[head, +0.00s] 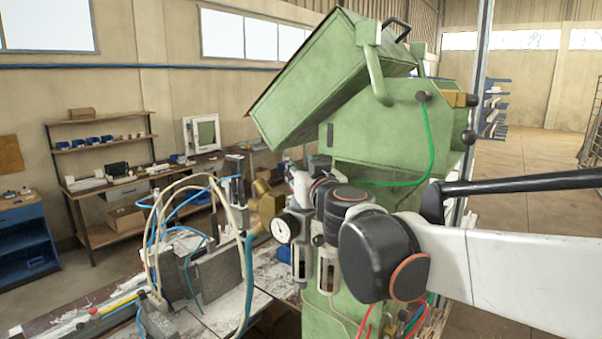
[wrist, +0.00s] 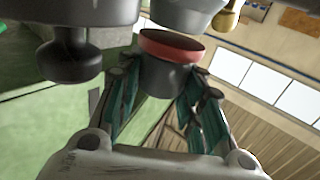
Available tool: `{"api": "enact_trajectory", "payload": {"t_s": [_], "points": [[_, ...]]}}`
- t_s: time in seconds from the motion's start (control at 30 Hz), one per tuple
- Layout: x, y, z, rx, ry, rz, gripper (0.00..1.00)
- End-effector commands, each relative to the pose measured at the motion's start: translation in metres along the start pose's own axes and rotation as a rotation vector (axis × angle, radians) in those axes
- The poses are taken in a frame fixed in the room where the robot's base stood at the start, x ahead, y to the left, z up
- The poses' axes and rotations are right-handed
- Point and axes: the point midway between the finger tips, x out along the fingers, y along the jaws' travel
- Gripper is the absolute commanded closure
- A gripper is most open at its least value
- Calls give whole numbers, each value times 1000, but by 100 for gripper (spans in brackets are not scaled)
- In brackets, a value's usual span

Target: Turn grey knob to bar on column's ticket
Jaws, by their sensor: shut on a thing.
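In the wrist view, my gripper (wrist: 167,72) has its two teal-padded fingers shut on the sides of a grey knob (wrist: 165,82). A red ring (wrist: 172,46) sits at the knob's far end, against a grey body. In the head view, the regulator unit (head: 328,268) with a white-faced round gauge (head: 285,228) is on the green column (head: 350,312). My arm's dark joints cover the knob and my fingers there. The gauge's needle is too small to read. I cannot make out the column's ticket in either view.
A large green tilted box (head: 315,75) overhangs the column. A green hose (head: 431,135) hangs beside it. Looped hoses (head: 152,235) and grey blocks (head: 215,282) crowd the bench left of the unit. In the wrist view, a dark round knob (wrist: 72,60) stands close on the left.

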Motion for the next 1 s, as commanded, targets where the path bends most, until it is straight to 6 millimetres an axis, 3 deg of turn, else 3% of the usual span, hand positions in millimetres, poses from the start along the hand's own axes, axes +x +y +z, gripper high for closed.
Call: {"api": "enact_trajectory", "payload": {"t_s": [0.73, 0.77, 0.83, 1.0], "points": [[0, 0, 0, 0, 1, 99, 89], [0, 0, 0, 0, 1, 99, 61], [0, 0, 0, 0, 1, 99, 45], [0, 0, 0, 0, 1, 98, 44]]}}
